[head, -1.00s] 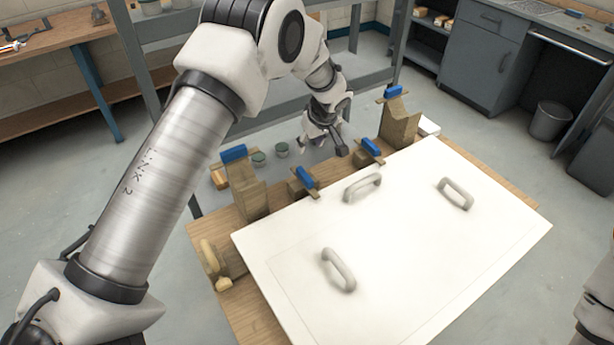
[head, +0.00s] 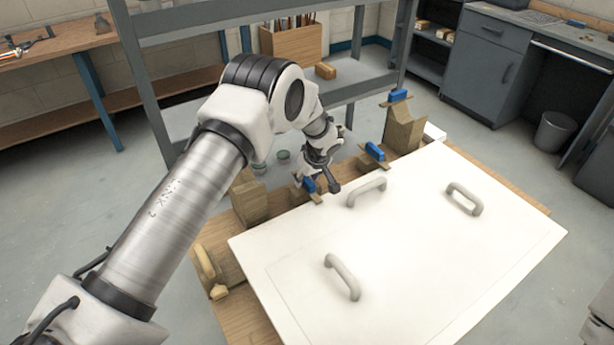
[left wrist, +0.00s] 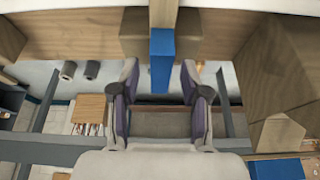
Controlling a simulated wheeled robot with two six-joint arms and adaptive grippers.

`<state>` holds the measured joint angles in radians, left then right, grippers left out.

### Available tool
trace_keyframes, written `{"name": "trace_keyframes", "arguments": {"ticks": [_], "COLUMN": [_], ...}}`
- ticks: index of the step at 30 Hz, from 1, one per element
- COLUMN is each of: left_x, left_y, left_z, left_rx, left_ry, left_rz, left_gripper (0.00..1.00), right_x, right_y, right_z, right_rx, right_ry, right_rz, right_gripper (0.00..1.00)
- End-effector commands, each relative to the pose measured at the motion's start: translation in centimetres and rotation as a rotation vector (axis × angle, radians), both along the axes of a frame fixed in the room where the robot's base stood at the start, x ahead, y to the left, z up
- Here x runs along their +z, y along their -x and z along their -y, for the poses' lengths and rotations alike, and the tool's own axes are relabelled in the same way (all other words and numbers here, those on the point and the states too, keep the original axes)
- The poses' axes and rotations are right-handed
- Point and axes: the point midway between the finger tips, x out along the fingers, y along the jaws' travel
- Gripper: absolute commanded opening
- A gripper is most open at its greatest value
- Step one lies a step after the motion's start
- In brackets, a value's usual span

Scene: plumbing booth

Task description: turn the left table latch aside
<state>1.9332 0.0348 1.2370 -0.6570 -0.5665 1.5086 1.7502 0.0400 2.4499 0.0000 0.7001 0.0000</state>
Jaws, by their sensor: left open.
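The left table latch, a wooden bar with a blue grip (head: 310,186), is at the back edge of the white panel (head: 400,250). My left gripper (head: 323,178) is low over this latch and partly covers it in the head view. In the left wrist view the blue grip (left wrist: 162,60) stands between the two open fingers of my left gripper (left wrist: 160,85), with a gap visible on each side. The right table latch (head: 374,152) is farther right along the same edge. My right gripper is out of view.
Wooden posts stand at both ends of the back edge; the right post (head: 403,128) carries another blue-gripped latch (head: 397,96). The panel has several grey handles, one (head: 366,191) close to my left gripper. A grey shelf rack (head: 300,95) stands behind the table.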

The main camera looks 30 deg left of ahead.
Motion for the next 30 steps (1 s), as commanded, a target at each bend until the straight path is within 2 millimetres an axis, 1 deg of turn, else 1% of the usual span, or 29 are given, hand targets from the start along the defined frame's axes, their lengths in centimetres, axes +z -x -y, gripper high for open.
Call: {"name": "trace_keyframes", "arguments": {"ticks": [3,8,11,12,23,30], "left_x": [-0.44,-0.48,-0.48,-0.48,-0.51,-0.66], "left_y": [-0.13,-0.13,-0.13,-0.12,-0.13,-0.08], "left_z": [-0.17,-0.15,-0.14,-0.14,-0.14,-0.14], "left_rx": [0.0,0.0,0.0,0.0,-0.014,-0.094], "left_ry": [0.0,0.0,0.0,0.0,0.001,0.001], "left_rz": [0.001,0.001,0.001,0.001,0.002,0.002], "left_gripper": [0.46,0.46,0.14,0.0,0.0,0.0], "right_x": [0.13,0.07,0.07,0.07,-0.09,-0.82], "right_y": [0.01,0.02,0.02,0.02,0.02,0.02], "right_z": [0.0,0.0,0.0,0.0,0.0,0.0], "right_rx": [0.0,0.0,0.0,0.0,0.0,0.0], "right_ry": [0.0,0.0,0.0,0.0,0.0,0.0], "right_rz": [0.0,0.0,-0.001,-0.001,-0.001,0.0], "right_gripper": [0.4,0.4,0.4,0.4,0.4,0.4]}}
